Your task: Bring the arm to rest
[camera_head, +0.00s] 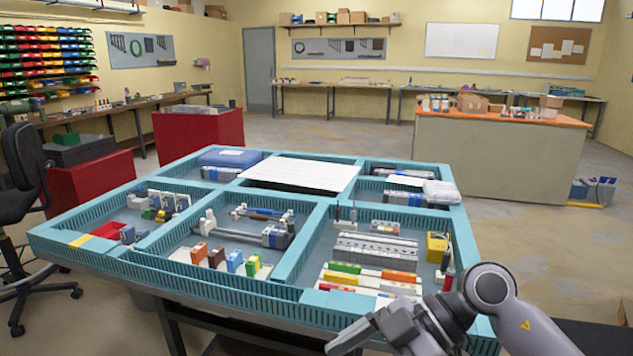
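My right arm (492,290) comes in from the lower right corner. My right gripper (372,340) hangs low at the front right edge of the table. Its fingers are partly cut off by the bottom of the picture, so I cannot tell whether it is open or shut. I see nothing clearly held in it. My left arm and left gripper are not in view.
A table with turquoise compartment walls (225,288) fills the middle. It holds coloured socket boxes (235,261), a red tray (107,230), a yellow block (437,246) and a white sheet (300,174). A black chair (22,165) stands left.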

